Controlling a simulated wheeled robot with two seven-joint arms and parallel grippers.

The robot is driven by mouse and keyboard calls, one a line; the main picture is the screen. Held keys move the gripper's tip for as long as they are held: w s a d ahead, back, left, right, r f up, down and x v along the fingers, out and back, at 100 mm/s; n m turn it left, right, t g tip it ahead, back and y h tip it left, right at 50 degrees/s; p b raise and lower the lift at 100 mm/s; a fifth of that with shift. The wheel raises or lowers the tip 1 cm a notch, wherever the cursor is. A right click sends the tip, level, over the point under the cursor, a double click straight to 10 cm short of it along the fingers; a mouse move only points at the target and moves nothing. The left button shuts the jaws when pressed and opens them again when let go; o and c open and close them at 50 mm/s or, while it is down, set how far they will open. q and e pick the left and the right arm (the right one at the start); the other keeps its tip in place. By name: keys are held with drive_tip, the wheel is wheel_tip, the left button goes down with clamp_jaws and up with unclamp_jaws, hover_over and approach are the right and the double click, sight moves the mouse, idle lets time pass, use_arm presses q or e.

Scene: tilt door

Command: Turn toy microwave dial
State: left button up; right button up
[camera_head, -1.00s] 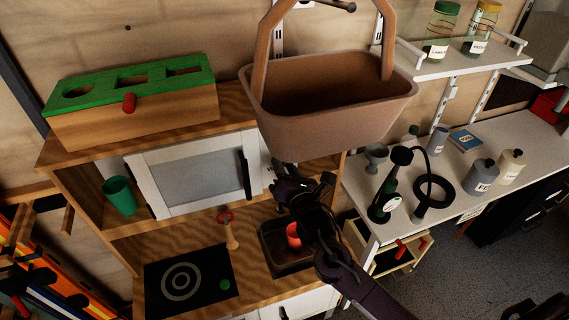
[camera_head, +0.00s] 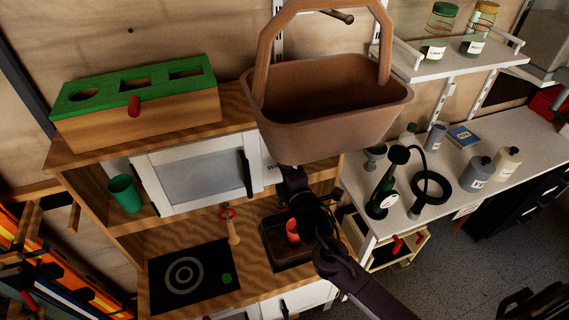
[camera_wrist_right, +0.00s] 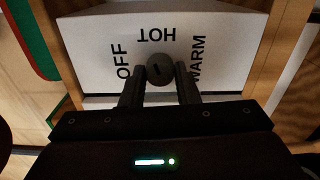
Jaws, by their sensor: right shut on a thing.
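The toy microwave (camera_head: 195,175) has a white door with a dark handle and stands in the wooden play kitchen. In the right wrist view its white panel (camera_wrist_right: 105,50) carries the words OFF, HOT and WARM around a dark round dial (camera_wrist_right: 159,68) with a short mark on its face. My right gripper (camera_wrist_right: 161,76) is shut on the dial, one finger on each side. In the head view my right gripper (camera_head: 287,172) is at the panel right of the door and hides the dial. My left gripper is in neither view.
A brown basket (camera_head: 335,125) hangs just above my right gripper. Below are a sink (camera_head: 275,248) with a red object (camera_head: 293,231) and a black hob (camera_head: 190,274). A green cup (camera_head: 125,194) stands left of the door. A white worktop (camera_head: 455,200) lies right.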

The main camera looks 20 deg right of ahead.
drive_tip(key=m+p, duration=0.1)
drive_tip(key=m, duration=2)
drive_tip(key=shift+f+m, duration=0.1)
drive_tip(key=shift+m, duration=0.4)
drive_tip(key=o, duration=1)
drive_tip(key=s+b, duration=0.2)
drive_tip(key=s, duration=0.6)
drive_tip(key=shift+d, duration=0.15)
